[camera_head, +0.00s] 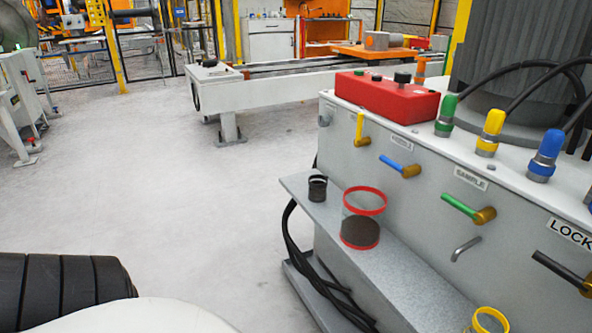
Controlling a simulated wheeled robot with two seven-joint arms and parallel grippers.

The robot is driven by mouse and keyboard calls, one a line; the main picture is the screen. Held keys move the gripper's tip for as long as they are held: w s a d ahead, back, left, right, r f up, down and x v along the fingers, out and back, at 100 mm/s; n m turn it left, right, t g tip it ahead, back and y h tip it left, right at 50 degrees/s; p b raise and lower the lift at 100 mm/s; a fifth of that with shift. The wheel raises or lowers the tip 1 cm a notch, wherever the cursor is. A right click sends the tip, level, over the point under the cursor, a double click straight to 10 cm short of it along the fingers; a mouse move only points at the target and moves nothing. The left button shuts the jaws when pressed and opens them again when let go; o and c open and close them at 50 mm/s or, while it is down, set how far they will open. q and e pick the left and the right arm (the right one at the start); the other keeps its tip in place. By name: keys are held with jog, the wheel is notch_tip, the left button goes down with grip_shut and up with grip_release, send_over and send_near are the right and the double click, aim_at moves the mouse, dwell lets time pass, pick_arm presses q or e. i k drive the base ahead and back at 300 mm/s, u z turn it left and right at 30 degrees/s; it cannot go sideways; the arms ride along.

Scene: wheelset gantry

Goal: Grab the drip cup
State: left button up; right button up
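Three cups stand on the grey ledge (385,268) along the front of the machine cabinet. One is a small black cup (318,189) at the ledge's far left end. One is a larger clear cup with red rims (362,217), its lower part dark. One with a yellow rim (490,319) is cut off by the bottom edge. No label shows which of them is the drip cup. Neither of my grippers is in view.
The cabinet front (420,165) carries yellow, blue, green and black handles and a bent spout (466,248) above the ledge. Black hoses (300,255) hang beside its left end. A red control box (387,97) sits on top. Open floor (190,180) lies to the left.

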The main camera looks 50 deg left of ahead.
aim_at(317, 184)
jog(key=u, duration=1)
jog(key=k, duration=1.25)
jog(key=u, duration=0.2)
jog(key=i, duration=0.55)
jog(key=u, duration=1.05)
jog(key=i, duration=1.25)
jog(key=z, duration=1)
jog(key=i, duration=0.8)
jog(key=z, duration=0.85)
